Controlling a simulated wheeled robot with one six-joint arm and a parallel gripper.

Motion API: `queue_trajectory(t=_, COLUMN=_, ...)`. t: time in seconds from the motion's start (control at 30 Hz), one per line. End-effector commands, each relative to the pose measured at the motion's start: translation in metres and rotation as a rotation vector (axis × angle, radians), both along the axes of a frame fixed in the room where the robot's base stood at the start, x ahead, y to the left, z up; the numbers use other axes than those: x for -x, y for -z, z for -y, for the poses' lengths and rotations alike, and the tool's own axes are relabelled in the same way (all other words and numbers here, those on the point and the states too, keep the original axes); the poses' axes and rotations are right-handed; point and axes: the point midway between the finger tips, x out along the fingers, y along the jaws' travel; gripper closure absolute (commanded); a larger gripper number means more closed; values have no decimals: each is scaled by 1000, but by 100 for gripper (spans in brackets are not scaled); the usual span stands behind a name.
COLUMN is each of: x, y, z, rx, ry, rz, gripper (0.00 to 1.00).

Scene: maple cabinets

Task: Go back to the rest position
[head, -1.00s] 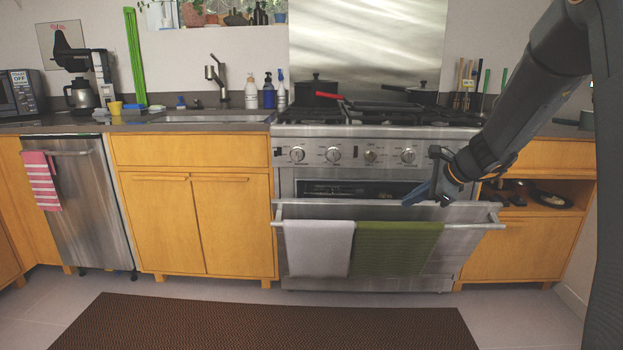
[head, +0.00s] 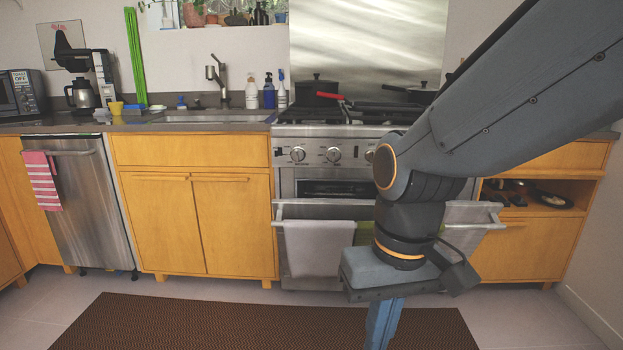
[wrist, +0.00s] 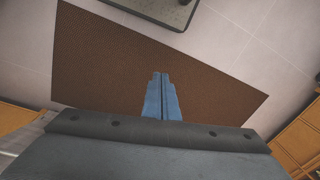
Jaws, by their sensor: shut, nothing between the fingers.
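My gripper (head: 383,322) hangs pointing down in front of the oven in the head view, with its blue fingers above the brown mat. In the wrist view its two blue fingers (wrist: 161,92) lie side by side, shut with nothing between them. The oven door (head: 463,228) is partly open, tilted outward at the top. My gripper is apart from the door and in front of it. My arm hides part of the oven front and of the green towel.
A brown mat (head: 240,325) lies on the floor before the cabinets. A white towel (head: 318,248) and a green towel (head: 364,233) hang on the oven door's bar. An open shelf with dishes (head: 550,199) is at the right. The floor around the mat is clear.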

Motion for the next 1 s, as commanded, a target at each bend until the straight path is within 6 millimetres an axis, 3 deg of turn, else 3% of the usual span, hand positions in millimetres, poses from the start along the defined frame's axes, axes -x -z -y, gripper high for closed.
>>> queue_trajectory(t=0.07, x=15, y=2, z=4, rx=33, ry=-83, rz=7, gripper=100)
queue_trajectory(t=0.57, x=6, y=-39, z=30, rx=44, ry=32, rz=0, gripper=100)
queue_trajectory(t=1.0, x=8, y=-97, z=81, rx=70, ry=178, rz=-8, gripper=100)
